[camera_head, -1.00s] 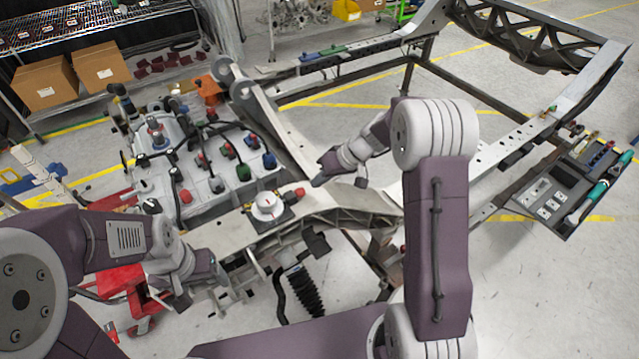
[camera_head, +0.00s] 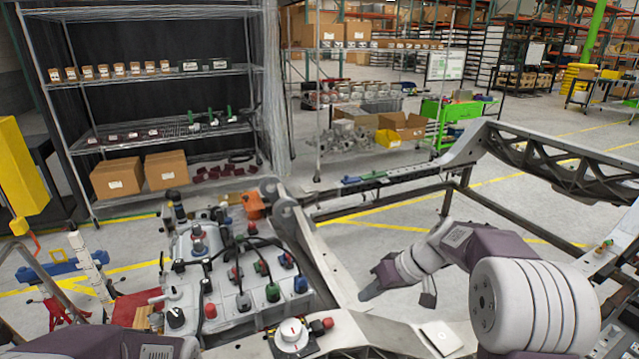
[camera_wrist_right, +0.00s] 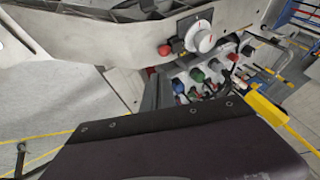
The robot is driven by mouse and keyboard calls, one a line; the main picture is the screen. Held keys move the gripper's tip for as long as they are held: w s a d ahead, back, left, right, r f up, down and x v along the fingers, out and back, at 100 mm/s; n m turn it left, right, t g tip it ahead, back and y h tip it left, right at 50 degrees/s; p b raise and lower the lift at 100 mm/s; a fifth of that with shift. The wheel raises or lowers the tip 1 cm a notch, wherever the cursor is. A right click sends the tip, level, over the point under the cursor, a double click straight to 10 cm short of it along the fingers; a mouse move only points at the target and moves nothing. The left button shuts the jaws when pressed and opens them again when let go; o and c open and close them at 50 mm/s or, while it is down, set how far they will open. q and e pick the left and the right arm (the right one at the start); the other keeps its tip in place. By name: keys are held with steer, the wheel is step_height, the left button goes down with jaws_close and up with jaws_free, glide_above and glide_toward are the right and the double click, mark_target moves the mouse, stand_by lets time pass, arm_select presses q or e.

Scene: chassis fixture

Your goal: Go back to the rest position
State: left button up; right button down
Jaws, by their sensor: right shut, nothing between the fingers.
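My right gripper (camera_head: 369,292) hangs in the air over the chassis frame (camera_head: 335,262), right of the centre of the head view. Its fingers are together with nothing between them. In the right wrist view my dark purple gripper body (camera_wrist_right: 180,150) fills the bottom. My left arm (camera_head: 110,343) shows only as a strip at the lower left edge of the head view. Its gripper is out of the picture.
A grey unit with coloured connectors (camera_head: 235,310) stands left of the right gripper. Shelves (camera_head: 150,72) stand behind. Open floor (camera_head: 350,236) shows inside the frame.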

steer(key=s+a+f+n+g+h, duration=0.1)
steer(key=s+a+f+g+h, duration=0.2)
steer(key=s, duration=0.7)
steer(key=s+d+f+m+t+h, duration=0.1)
steer(key=s+d+f+m+h, duration=0.1)
steer(key=s+d+f+m, duration=0.3)
steer(key=s+f, duration=0.2)
steer(key=s, duration=0.2)
steer(key=shift+s+d+f+h, duration=0.2)
steer(key=shift+s+f+h, duration=0.05)
steer(key=shift+s+h, duration=0.15)
